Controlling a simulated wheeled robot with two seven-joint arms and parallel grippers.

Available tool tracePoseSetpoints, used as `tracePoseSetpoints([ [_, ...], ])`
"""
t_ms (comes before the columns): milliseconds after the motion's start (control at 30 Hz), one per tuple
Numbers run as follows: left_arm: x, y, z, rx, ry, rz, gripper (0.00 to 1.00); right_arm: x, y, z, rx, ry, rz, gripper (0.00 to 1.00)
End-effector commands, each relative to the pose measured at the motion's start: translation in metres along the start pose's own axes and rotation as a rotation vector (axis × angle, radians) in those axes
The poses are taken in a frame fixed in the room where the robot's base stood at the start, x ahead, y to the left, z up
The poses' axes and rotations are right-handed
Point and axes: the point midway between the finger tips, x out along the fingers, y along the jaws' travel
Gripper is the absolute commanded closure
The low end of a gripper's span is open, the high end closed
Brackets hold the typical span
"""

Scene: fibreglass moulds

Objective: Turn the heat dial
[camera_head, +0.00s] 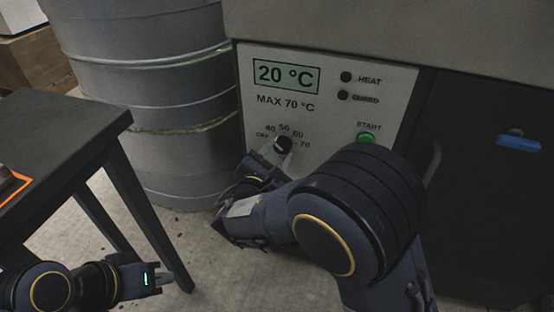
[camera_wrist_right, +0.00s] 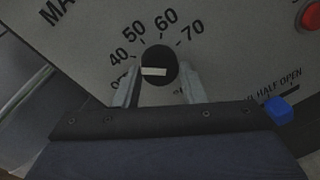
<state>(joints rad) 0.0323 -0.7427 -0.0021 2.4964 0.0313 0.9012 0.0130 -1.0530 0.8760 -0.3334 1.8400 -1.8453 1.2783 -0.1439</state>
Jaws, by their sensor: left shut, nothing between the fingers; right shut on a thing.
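The heat dial (camera_head: 283,144) is a round black knob with a white mark, on the pale panel of a machine. Its scale reads OFF, 40, 50, 60, 70. In the right wrist view the dial (camera_wrist_right: 159,58) shows its white mark lying nearly level, its left end towards the OFF and 40 side. My right gripper (camera_head: 279,153) is shut on the dial, its fingers on either side in the wrist view (camera_wrist_right: 159,86). The display (camera_head: 286,75) reads 20 °C. My left gripper (camera_head: 158,280) is shut and empty at the lower left, well away from the panel.
The green start button (camera_head: 367,137) and dark HEAT lamp (camera_head: 346,77) are on the panel. A red button (camera_wrist_right: 311,15) and blue handle (camera_wrist_right: 279,111) show in the wrist view. Grey drums (camera_head: 160,100) stand left of the machine; a dark table (camera_head: 70,130) is further left.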

Motion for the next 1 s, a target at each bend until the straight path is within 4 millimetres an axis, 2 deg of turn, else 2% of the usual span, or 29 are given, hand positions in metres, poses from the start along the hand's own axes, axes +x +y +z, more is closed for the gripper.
tracePoseSetpoints([
  [333, 0.0125, -0.0057, 0.0063, 0.0, 0.0, 0.0, 1.0, -0.0005, -0.0011, -0.0015, 0.128, 0.012, -0.002, 0.86],
  [833, 0.013, -0.006, 0.0065, 0.0, 0.0, 0.0, 1.0, -0.0006, -0.0006, -0.0008, 0.144, 0.014, -0.002, 0.86],
  [867, 0.013, -0.006, 0.0065, 0.0, 0.0, 0.0, 1.0, -0.0006, -0.0006, -0.0008, 0.144, 0.014, -0.002, 0.59],
  [1000, 0.013, -0.0059, 0.0065, 0.0, 0.0, 0.0, 1.0, -0.0005, -0.0004, -0.0005, 0.144, 0.013, -0.001, 0.41],
])
